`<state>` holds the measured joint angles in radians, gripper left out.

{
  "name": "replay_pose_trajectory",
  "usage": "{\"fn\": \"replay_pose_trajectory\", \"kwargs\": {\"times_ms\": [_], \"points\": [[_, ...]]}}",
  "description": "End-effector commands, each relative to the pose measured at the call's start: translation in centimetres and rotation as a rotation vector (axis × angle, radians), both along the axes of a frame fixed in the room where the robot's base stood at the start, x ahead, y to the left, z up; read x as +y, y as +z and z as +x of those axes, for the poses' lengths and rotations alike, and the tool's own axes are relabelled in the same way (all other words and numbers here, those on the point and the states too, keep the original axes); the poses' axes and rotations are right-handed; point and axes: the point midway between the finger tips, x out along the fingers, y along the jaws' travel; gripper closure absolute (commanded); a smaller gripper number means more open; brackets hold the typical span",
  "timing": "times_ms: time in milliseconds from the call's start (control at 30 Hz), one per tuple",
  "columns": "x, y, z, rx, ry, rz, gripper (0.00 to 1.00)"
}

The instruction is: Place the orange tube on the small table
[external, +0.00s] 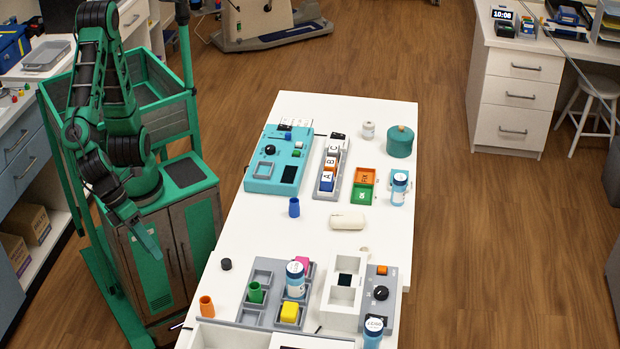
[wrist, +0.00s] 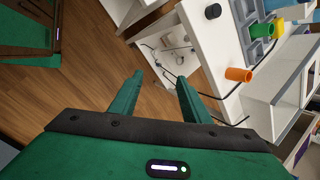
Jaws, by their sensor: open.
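The orange tube (external: 207,306) stands upright near the front left edge of the long white table (external: 245,235). In the wrist view the orange tube (wrist: 238,75) shows at the upper right, near the table's edge. My gripper (external: 150,243) hangs left of the table, above and behind the tube as seen in the external view. In the wrist view its two green fingers (wrist: 156,82) are apart with nothing between them. I cannot tell which surface is the small table; a low white stool (external: 600,87) stands at the far right.
A grey sorting tray (external: 262,277) with coloured pieces lies right of the tube. A black cylinder (external: 226,264) stands behind it. A blue cup (external: 294,208), teal device (external: 278,160) and cream case (external: 348,222) are farther back. The table's left middle is mostly clear.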

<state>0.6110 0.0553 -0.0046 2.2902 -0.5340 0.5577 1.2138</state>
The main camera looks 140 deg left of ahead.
Motion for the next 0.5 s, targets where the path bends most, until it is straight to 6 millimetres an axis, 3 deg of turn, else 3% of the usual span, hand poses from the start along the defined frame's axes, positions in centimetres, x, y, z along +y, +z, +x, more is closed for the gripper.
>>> {"fn": "replay_pose_trajectory", "kwargs": {"times_ms": [200,400,500], "points": [[-0.1,1.7,-9.8,0.085,0.356,-0.279,0.57],[-0.1,2.7,-19.0,0.169,0.664,-0.401,0.57],[0.0,2.9,-22.6,0.195,0.781,-0.417,0.57]]}}
